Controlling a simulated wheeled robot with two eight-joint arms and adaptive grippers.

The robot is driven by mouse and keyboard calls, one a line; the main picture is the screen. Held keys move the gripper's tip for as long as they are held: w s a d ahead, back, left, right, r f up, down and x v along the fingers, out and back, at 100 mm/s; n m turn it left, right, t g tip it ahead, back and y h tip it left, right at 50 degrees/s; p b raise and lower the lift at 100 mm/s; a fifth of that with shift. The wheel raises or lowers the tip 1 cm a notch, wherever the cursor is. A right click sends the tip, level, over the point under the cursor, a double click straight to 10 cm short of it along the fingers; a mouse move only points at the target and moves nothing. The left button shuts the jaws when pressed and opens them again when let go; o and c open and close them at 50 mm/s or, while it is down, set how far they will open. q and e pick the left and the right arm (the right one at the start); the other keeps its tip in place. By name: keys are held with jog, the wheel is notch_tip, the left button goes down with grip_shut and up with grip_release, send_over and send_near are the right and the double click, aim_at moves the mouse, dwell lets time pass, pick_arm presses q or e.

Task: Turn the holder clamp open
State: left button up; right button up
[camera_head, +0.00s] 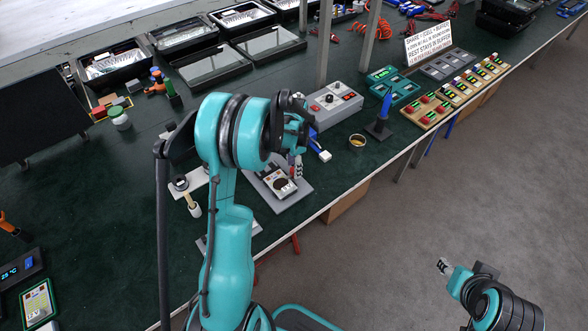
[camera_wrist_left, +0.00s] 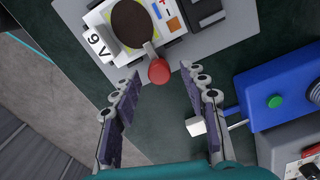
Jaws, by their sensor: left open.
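The holder is a grey plate (camera_head: 297,195) near the table's front edge, with a white-topped block marked "9 V" (camera_wrist_left: 97,42) on it. A dark round disc (camera_wrist_left: 133,22) sits on the block. From beside the disc a short metal lever ends in a red knob (camera_wrist_left: 159,71), which looks like the clamp's handle. My left gripper (camera_head: 297,168) is over the holder. In the left wrist view the left gripper (camera_wrist_left: 164,80) is open, with the red knob between and slightly beyond its fingertips, not gripped. My right gripper (camera_head: 445,267) is off the table over the floor; its jaw state is unclear.
A blue tool with a green button (camera_wrist_left: 275,101) lies right of the left fingers, with a white block (camera_wrist_left: 196,126) near the right finger. A grey control box (camera_head: 333,105), a blue cone on a stand (camera_head: 385,108) and a brass ring (camera_head: 357,141) stand beyond the holder.

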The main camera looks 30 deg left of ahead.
pick_arm(q)
jog(key=shift+f, duration=0.4)
grip_shut()
